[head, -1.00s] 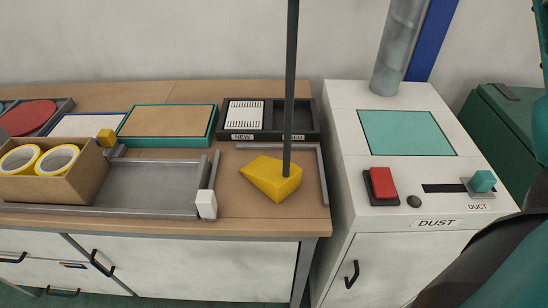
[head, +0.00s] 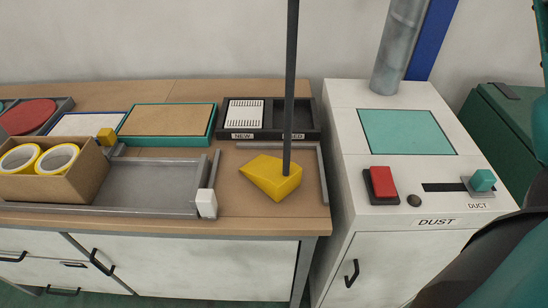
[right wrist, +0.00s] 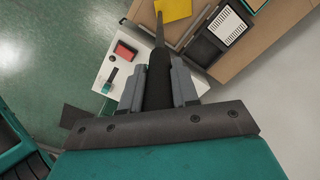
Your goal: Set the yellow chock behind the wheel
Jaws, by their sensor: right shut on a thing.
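The yellow chock (head: 268,179) is a wedge with a long dark upright pole (head: 291,80). In the head view it appears over the right part of the wooden bench; I cannot tell whether it touches the top. The chock also shows at the top of the right wrist view (right wrist: 173,9). My right gripper (right wrist: 158,88) is shut on the dark grip of the chock's pole, far up from the wedge. My left gripper is in neither view. I can make out no wheel.
The bench (head: 238,217) carries a grey tray (head: 150,185), a cardboard box (head: 70,187) with yellow tape rolls and a black two-part holder (head: 270,122). A white dust cabinet (head: 350,150) with a red button (head: 383,182) stands right of it. A green case (head: 505,130) is farther right.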

